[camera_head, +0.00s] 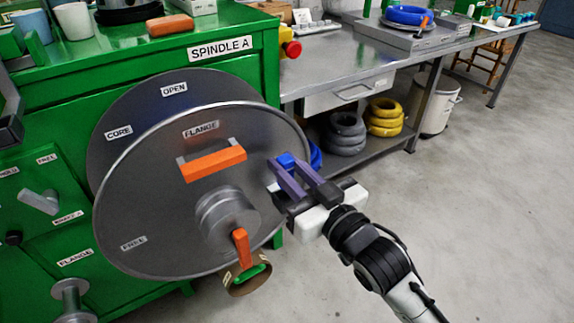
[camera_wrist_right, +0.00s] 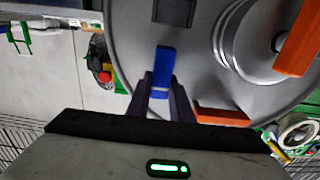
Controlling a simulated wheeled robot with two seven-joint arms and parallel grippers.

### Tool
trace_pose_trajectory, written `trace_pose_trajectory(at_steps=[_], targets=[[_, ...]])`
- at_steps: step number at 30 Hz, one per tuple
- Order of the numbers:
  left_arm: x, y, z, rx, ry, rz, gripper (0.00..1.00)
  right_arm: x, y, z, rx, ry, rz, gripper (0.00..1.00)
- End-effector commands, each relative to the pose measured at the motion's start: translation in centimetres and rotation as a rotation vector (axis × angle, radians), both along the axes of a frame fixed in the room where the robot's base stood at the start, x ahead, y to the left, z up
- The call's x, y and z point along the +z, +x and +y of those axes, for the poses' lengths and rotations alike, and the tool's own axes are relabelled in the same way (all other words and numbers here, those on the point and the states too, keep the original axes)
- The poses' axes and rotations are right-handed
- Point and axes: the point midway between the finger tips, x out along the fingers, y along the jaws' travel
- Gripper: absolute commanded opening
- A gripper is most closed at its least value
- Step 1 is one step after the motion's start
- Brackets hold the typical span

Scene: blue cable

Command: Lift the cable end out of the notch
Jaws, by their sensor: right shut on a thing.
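A short blue cable end (camera_head: 287,160) shows at the right rim of the large grey spool flange (camera_head: 150,215). My right gripper (camera_head: 290,178) is shut on it, and the blue piece stands out beyond the fingertips. In the right wrist view the cable end (camera_wrist_right: 165,62) lies between the two purple-grey fingers (camera_wrist_right: 162,92), with the flange (camera_wrist_right: 195,65) behind it. The notch itself is hidden or cannot be made out. I cannot tell whether the cable end still touches the rim.
An orange handle (camera_head: 212,164) and a hub with an orange crank (camera_head: 242,248) stand out from the flange. The green cabinet (camera_head: 215,25) is behind it. A steel bench (camera_head: 350,62) stands at the right, with grey coils (camera_head: 347,132) and yellow coils (camera_head: 385,116) below. The floor at right is clear.

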Motion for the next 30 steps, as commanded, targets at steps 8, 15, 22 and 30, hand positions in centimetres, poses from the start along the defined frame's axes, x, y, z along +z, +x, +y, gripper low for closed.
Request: trace_pose_trajectory(at_steps=[8,15,22,30], targets=[[0.8,-0.1,0.2,-0.003,0.014,0.002,0.31,1.4,0.0,0.0,0.0,0.0,0.0,0.0],[1.1,-0.2,0.5,-0.006,0.026,0.005,0.31,2.3,0.0,0.0,0.0,0.0,0.0,0.0],[1.2,-0.2,0.5,-0.007,0.03,0.005,0.31,2.5,0.0,0.0,0.0,0.0,0.0,0.0],[1.1,-0.2,0.5,-0.007,0.03,0.005,0.31,2.4,0.0,0.0,0.0,0.0,0.0,0.0]])
